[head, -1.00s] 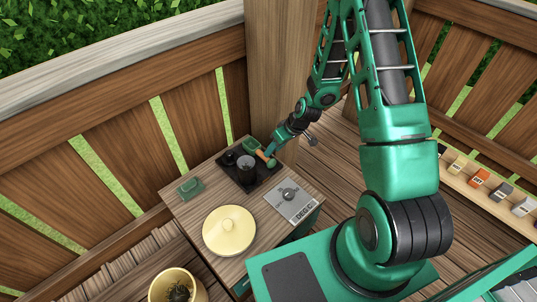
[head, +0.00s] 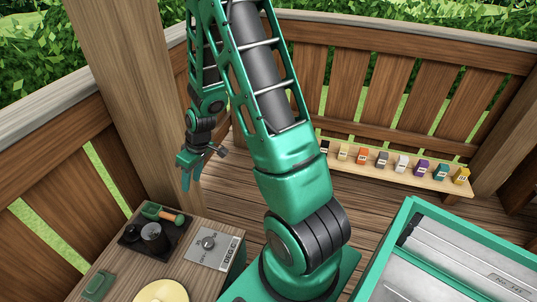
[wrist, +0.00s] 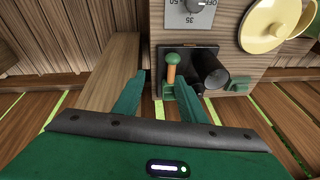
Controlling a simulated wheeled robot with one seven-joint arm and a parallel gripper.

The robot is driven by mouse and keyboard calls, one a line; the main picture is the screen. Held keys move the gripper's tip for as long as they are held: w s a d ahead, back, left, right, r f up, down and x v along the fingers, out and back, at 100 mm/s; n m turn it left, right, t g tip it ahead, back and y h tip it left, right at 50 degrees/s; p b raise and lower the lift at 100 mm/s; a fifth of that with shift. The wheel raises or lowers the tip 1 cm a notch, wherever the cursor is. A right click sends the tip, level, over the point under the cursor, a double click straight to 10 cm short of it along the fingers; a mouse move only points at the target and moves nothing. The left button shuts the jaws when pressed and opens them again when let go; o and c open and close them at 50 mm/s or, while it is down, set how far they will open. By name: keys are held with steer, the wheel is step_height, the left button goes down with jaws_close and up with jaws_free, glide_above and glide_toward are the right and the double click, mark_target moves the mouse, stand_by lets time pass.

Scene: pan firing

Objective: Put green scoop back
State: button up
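The green scoop (head: 168,216), with an orange-brown handle and green ends, lies on the black tray (head: 130,238) on the wooden side table. In the wrist view, the scoop's handle (wrist: 171,74) shows beyond and between my fingers, with part of its green bowl end hidden by the right finger. My gripper (head: 187,171) is open and empty, raised above and apart from the scoop, near the wooden post. The fingers also show spread in the wrist view (wrist: 162,78).
Dark cylinders (head: 152,236) stand on the tray beside the scoop. A control panel with a knob (head: 212,247), a green block (head: 97,285) and a cream lid (head: 162,292) share the table. A shelf of small coloured containers (head: 401,163) runs along the railing.

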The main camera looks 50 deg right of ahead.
steer(key=s+d+r+m+g+h, duration=0.15)
steer(key=s+d+r+m, duration=0.4)
steer(key=s+r, duration=0.85)
steer(key=s+r+m, duration=0.2)
steer(key=s+r, duration=0.2)
steer(key=s, duration=0.4)
steer(key=s+d+r+m+g, duration=0.1)
steer(key=s+r+m, duration=0.1)
steer(key=s+r, duration=0.3)
steer(key=s, duration=0.2)
steer(key=shift+s+d, duration=0.3)
steer(key=shift+s, duration=0.05)
steer(key=shift+r+h, duration=0.1)
steer(key=shift+h, duration=0.15)
steer(key=shift+w+f, duration=0.25)
steer(key=shift+w, duration=0.4)
